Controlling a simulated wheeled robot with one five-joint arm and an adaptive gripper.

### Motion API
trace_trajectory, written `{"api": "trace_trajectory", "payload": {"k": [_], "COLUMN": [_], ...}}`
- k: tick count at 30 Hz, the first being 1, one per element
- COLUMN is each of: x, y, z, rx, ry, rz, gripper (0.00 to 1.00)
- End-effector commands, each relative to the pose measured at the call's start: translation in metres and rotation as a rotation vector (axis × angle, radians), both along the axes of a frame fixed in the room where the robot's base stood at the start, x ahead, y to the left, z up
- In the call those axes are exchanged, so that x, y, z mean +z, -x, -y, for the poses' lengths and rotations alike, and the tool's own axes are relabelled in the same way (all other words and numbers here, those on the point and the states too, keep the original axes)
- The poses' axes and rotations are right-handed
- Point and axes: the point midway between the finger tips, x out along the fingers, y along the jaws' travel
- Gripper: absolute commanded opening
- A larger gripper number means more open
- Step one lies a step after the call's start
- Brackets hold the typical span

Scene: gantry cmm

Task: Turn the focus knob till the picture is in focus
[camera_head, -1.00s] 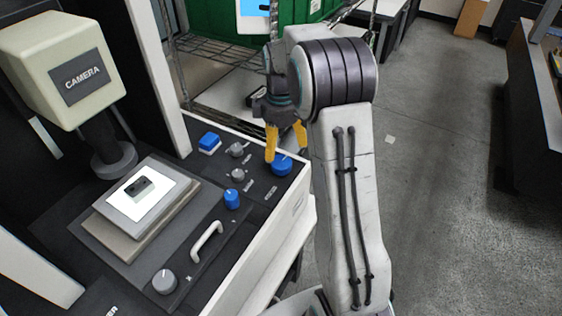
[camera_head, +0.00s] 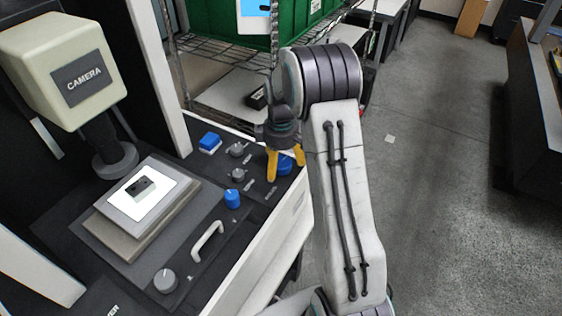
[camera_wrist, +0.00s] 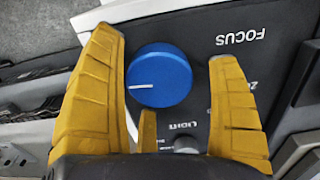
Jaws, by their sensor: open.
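The blue focus knob (camera_wrist: 160,75) is round, with a white pointer line towards the left in the wrist view. The word FOCUS is printed beside it on the dark panel. In the head view the knob (camera_head: 284,164) is at the panel's far right corner, partly behind my fingers. My gripper (camera_wrist: 172,85) is open, with one yellow finger on each side of the knob and gaps visible. In the head view my gripper (camera_head: 286,170) points down over the knob. No display of the picture is clearly in view; a cream camera head (camera_head: 70,75) stands above a lit stage (camera_head: 140,210).
The panel also has a blue button (camera_head: 209,142), grey knobs (camera_head: 237,149), a smaller blue knob (camera_head: 232,198) and a white handle (camera_head: 207,241). A grey knob (camera_wrist: 187,144) is close to my fingers. A wire rack with a green bin (camera_head: 230,25) stands behind.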

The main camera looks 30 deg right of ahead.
Motion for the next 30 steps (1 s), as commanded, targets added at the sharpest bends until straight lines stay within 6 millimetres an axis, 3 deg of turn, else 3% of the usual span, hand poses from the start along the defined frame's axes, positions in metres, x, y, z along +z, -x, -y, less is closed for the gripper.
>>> {"api": "trace_trajectory", "payload": {"k": [5,24,30], "x": [-0.0001,0.0001,-0.0011], "y": [0.0000,-0.0001,-0.0005], "z": [0.0000,-0.0002,-0.0002], "rx": [0.000,0.000,-0.058], "ry": [0.000,0.000,0.000], "rz": [0.000,0.000,0.001], "gripper": [0.81,0.24,0.24]}}
